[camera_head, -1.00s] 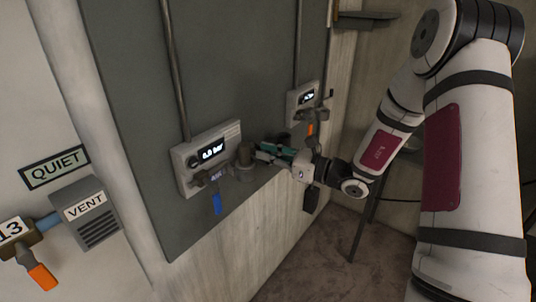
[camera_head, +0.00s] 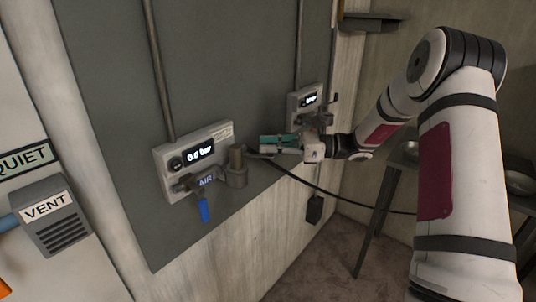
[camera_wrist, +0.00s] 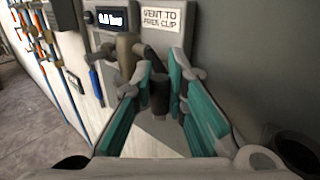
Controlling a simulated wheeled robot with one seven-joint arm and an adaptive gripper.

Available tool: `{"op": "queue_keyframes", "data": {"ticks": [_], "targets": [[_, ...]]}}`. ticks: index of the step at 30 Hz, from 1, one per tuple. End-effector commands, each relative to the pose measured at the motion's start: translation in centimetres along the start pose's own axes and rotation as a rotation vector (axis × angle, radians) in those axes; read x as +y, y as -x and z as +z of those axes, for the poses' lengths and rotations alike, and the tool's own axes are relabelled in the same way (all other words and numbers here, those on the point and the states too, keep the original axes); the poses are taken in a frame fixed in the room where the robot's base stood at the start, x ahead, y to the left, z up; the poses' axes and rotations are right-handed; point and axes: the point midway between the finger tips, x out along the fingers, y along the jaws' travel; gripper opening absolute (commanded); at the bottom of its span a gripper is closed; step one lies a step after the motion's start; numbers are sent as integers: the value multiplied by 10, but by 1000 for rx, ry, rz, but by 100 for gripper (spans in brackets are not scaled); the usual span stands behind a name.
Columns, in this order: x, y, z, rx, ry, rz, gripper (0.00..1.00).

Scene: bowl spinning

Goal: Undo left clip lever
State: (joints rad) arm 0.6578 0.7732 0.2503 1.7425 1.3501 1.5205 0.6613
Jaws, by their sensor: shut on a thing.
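My gripper (camera_head: 268,143), with teal-padded fingers, is to the right of the brown-grey cylindrical fitting (camera_head: 237,165) on the left wall unit (camera_head: 195,155). In the wrist view, its fingers (camera_wrist: 160,92) stand on both sides of a dark cylindrical part (camera_wrist: 159,98) and are shut on it, though the contact is hard to see. The fitting (camera_wrist: 125,55) stands just beyond, up and left. I cannot clearly make out a left clip lever; grey rounded pieces by the fingertips may be clip parts or fingertips. The unit's display reads about 0.0 bar.
A blue handle (camera_head: 204,210) hangs below the left unit. A black hose (camera_head: 310,187) runs rightward below my gripper. A second wall unit (camera_head: 305,100) is behind it, partly covered. A VENT box (camera_head: 50,215) is at left, a dark stand (camera_head: 378,215) at right.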

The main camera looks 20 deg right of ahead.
Motion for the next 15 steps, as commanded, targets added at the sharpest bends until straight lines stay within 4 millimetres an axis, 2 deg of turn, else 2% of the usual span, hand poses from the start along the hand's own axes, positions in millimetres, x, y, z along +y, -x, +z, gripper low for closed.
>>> {"op": "queue_keyframes", "data": {"ticks": [5, 10, 15], "targets": [[-18, 0, -2, 1, 2, -7, 0], [-33, -3, -3, 1, 4, 122, 0], [-45, -6, -2, 1, 2, 122, 0]]}}
